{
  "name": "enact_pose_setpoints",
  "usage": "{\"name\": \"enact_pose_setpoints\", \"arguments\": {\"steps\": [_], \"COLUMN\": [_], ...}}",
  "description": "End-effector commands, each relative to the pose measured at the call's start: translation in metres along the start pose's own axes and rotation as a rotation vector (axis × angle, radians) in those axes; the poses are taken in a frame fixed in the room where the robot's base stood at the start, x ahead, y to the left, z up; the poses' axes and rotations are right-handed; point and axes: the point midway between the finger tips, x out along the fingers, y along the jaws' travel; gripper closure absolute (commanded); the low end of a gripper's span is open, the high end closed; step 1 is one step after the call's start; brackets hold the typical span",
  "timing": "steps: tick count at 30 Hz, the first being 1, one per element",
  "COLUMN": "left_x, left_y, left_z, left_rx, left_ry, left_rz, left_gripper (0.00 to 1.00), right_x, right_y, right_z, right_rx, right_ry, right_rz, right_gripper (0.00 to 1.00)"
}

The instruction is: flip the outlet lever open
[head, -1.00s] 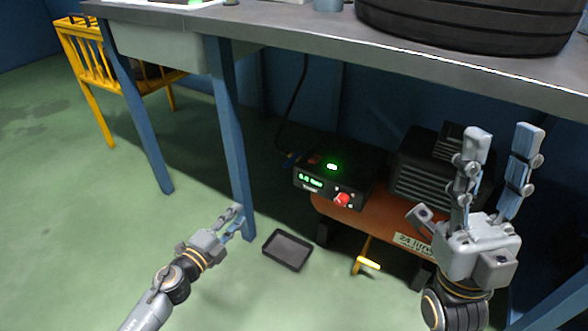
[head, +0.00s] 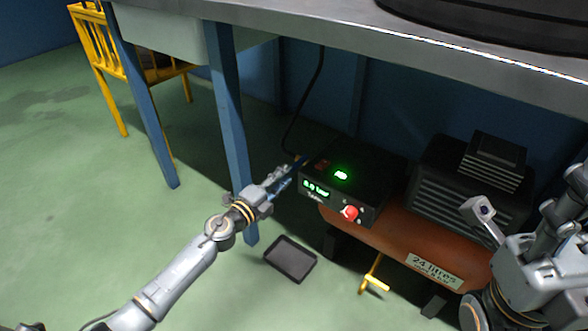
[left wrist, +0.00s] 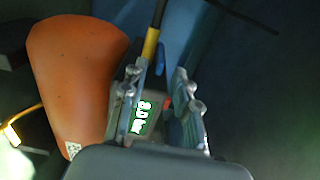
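The compressor has an orange tank (head: 390,236) and a black control box (head: 378,172) with a lit green display and a red knob (head: 349,212). My left gripper (head: 294,170) is at the box's left end, where the black hose (head: 306,100) comes down. In the left wrist view its fingers (left wrist: 163,88) are apart, with the hose's yellow fitting (left wrist: 151,46) and the box beyond them. Contact cannot be told. My right gripper (head: 528,192) is open and empty, partly cut off at the right edge.
The workbench (head: 330,35) overhangs the compressor, and its blue leg (head: 228,110) stands close to my left arm. A black tray (head: 290,259) lies on the floor. A yellow handle (head: 374,284) sticks out below the tank.

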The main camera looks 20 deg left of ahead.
Motion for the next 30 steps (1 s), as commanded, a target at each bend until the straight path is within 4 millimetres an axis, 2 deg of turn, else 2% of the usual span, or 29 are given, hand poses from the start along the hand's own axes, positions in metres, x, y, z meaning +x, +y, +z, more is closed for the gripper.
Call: {"name": "enact_pose_setpoints", "arguments": {"steps": [3,9,20,25,30], "left_x": [0.023,0.045,0.051,0.051,0.051], "left_y": [0.0,0.001,0.001,0.0,0.001], "left_z": [0.0,0.001,0.0,0.0,0.0], "left_rx": [0.0,-0.002,-0.002,-0.002,-0.002], "left_ry": [0.0,-0.002,-0.001,-0.001,-0.001], "left_rz": [-0.003,-0.001,0.0,0.0,0.0], "left_gripper": [0.7,0.7,0.7,1.0,1.0], "right_x": [0.0,0.003,0.007,0.007,0.007], "right_y": [-0.001,-0.002,-0.002,-0.002,-0.001], "right_z": [-0.002,-0.002,-0.004,-0.004,-0.003], "right_rx": [-0.002,-0.004,-0.005,-0.005,-0.004], "right_ry": [0.015,0.024,0.04,0.04,0.038], "right_rz": [-0.005,-0.013,-0.017,-0.014,-0.01], "right_gripper": [0.6,0.6,0.6,0.6,0.6]}}
